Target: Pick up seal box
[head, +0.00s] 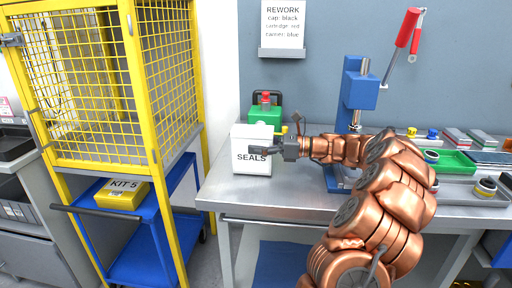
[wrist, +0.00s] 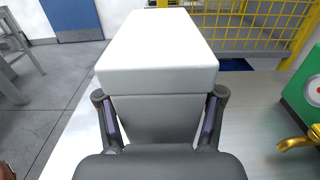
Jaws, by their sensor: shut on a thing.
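The seal box is a white box (head: 252,139) marked "SEALS" at the left end of the workbench in the head view. It fills the middle of the wrist view (wrist: 157,55), with a lid edge across its near side. My gripper (head: 262,152) reaches it from the right in the head view. In the wrist view my gripper (wrist: 160,112) has one finger on each side of the box, shut on it below the lid edge. The box looks upright. I cannot tell whether its bottom touches the bench.
The workbench (head: 220,188) has a blue press (head: 358,92) with a red handle right of the box. A yellow cage (head: 88,85) and a blue cart (head: 135,262) carrying a yellow KIT 5 box (head: 122,194) stand left.

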